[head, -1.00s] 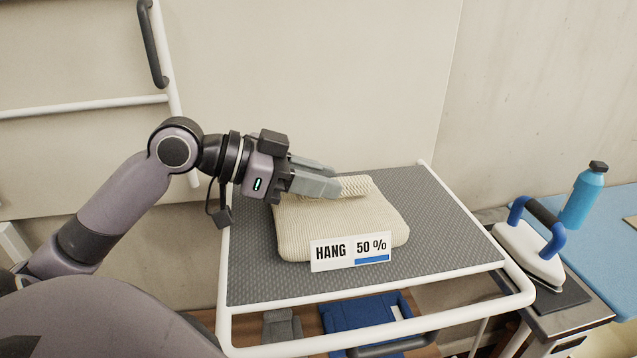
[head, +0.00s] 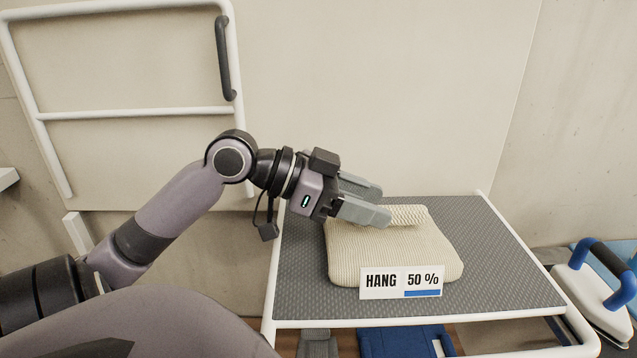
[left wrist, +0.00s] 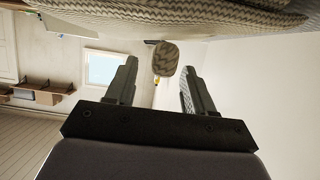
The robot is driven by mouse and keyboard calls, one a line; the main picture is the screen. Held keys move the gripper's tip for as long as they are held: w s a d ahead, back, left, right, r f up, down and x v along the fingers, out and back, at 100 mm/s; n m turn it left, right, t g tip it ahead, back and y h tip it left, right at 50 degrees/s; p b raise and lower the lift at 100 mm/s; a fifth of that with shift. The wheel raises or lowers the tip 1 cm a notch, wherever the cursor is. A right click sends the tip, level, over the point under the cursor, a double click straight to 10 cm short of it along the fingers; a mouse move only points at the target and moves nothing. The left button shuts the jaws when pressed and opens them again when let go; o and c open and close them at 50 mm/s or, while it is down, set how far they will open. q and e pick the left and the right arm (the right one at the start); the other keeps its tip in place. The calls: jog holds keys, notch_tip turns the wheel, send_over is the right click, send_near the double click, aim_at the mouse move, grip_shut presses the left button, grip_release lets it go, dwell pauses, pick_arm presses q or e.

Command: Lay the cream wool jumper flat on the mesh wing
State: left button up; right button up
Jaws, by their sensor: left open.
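The cream wool jumper (head: 390,250) lies as a thick folded pad on the grey mesh wing (head: 310,285), with a ribbed roll (head: 410,215) along its far side. My left gripper (head: 386,204) is at the roll's left end, fingers apart and pointing right. In the left wrist view, the jumper (left wrist: 160,14) fills the top edge, and a rounded knit end (left wrist: 165,60) shows between the open fingertips. Whether the fingers touch the knit is unclear. My right gripper is not in view.
A white label (head: 401,282) reading "HANG 50 %" shows before the jumper. A white-framed wing with a dark handle (head: 226,55) is upright at the left. Blue cloth (head: 400,342) lies below the mesh. The mesh's right side is bare.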

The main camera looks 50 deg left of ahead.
pick_arm(q)
jog(key=b+v, duration=0.1)
jog(key=v, duration=1)
jog(key=shift+w, duration=0.1)
dwell(0.4)
